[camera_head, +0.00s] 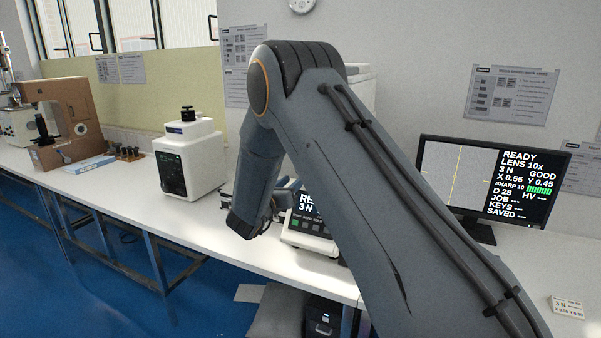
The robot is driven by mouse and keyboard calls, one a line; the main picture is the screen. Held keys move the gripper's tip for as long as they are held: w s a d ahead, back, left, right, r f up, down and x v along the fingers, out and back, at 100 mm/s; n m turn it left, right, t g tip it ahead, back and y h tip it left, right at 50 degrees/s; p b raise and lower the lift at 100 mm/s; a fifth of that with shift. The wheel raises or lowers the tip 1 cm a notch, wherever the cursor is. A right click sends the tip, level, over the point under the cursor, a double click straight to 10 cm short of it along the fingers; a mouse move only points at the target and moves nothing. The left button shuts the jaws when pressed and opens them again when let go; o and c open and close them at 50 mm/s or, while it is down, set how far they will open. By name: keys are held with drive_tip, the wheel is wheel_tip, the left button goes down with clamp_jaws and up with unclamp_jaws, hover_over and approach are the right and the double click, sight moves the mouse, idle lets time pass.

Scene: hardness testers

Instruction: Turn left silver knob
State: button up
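No silver knob shows clearly in the head view. My arm crosses the middle of the picture and hides much of a white tester with a lit panel (305,224) on the bench. My gripper (284,190) is small and partly hidden at the end of my arm, just left of and close to this panel. Whether it touches anything, and whether its fingers are apart, cannot be made out.
A white tester with a dark front (172,172) stands left on the white bench (120,200). Farther left is a brown tester (62,112). The bench between the two white testers is clear.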

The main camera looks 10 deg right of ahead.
drive_tip(key=p+x, duration=0.2)
drive_tip(key=x, duration=0.4)
drive_tip(key=shift+d, duration=0.1)
clamp_jaws()
